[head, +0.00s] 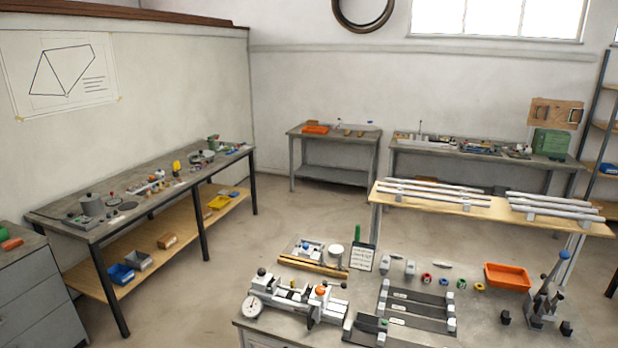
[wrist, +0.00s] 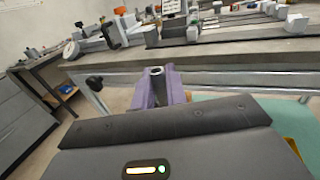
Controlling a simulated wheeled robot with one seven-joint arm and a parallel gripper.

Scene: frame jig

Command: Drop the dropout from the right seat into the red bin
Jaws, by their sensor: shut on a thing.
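My gripper (wrist: 160,82) shows in the wrist view, with its dark body across the bottom and purple fingers pointing away. The fingers are shut on a small grey metal piece with a round opening (wrist: 157,71), which looks like the dropout. Most of it is hidden between the fingers. It is held in front of the near edge of the workbench. The red bin (head: 507,276) is an orange-red open tray at the right of the near bench in the head view. Its floor looks empty. My gripper is not in the head view. I cannot tell which jig part is the right seat.
On the near bench, a jig with a dial gauge (head: 252,307) stands at left, dark rails (head: 415,307) lie in the middle, and a grey upright fixture with a blue handle (head: 548,293) stands right of the bin. Small coloured rings (head: 444,282) lie left of the bin.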

